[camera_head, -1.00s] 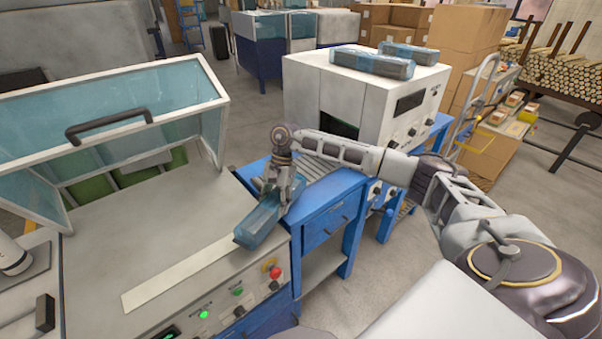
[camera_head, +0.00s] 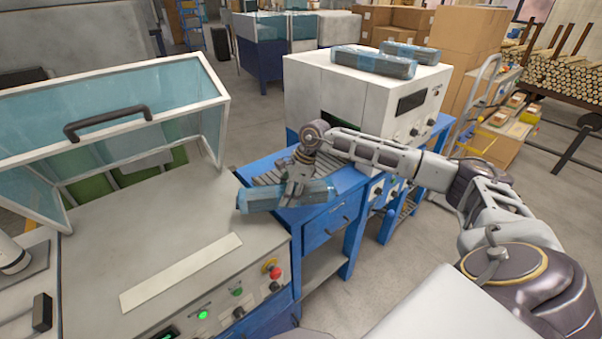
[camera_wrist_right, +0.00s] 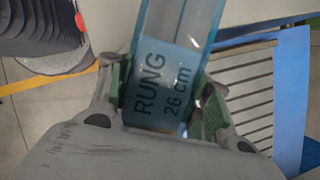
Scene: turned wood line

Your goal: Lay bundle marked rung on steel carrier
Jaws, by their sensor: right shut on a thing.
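The bundle marked rung is wrapped in clear blue film (camera_head: 261,201). In the right wrist view its label reads "RUNG 26 cm" (camera_wrist_right: 163,82). My right gripper (camera_head: 297,194) is shut on its middle, with one finger on each side of the film in the wrist view (camera_wrist_right: 166,105). The bundle is held roughly level over the near edge of the blue roller table (camera_head: 345,186). A pale flat strip (camera_head: 182,271) lies bare on the machine bed to the left; I cannot tell for sure whether it is the steel carrier. My left gripper is not in view.
Rollers (camera_wrist_right: 245,95) show beside the bundle in the wrist view. A raised clear hood (camera_head: 120,115) stands over the back of the machine bed. A white box machine (camera_head: 345,95) with two wrapped bundles (camera_head: 375,62) on top stands behind the roller table. Buttons line the bed's front.

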